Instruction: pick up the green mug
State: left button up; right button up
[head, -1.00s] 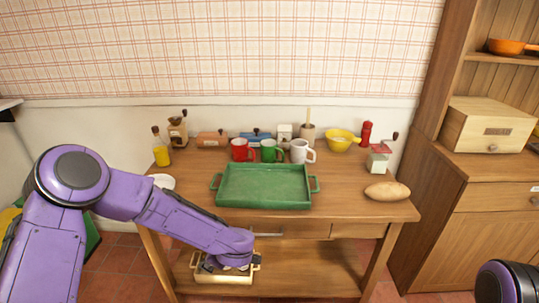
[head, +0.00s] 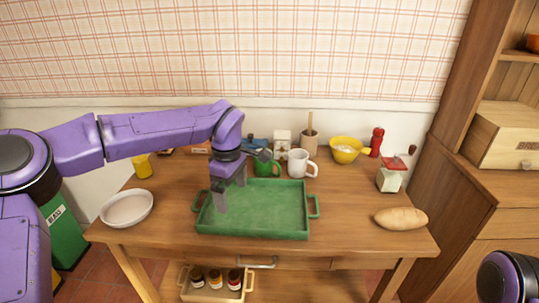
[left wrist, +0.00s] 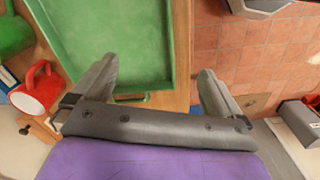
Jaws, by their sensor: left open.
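The green mug (head: 266,167) stands at the back of the wooden table, behind the green tray, partly hidden by my left gripper in the head view. It also shows at the left edge of the left wrist view (left wrist: 13,33). My left gripper (head: 231,193) is open and empty, pointing down over the left part of the green tray (head: 262,232), in front of the mug and left of it. Its two spread fingers show in the left wrist view (left wrist: 160,78). My right gripper is out of view.
A white mug (head: 298,162) stands just right of the green one. A red mug (left wrist: 38,92) shows in the left wrist view; my arm hides it in the head view. A white bowl (head: 127,207), yellow bowl (head: 345,151), grinder (head: 391,178) and potato-like item (head: 401,218) surround the tray.

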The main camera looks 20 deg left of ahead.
aim_at(261, 170)
jog(key=i, duration=0.95)
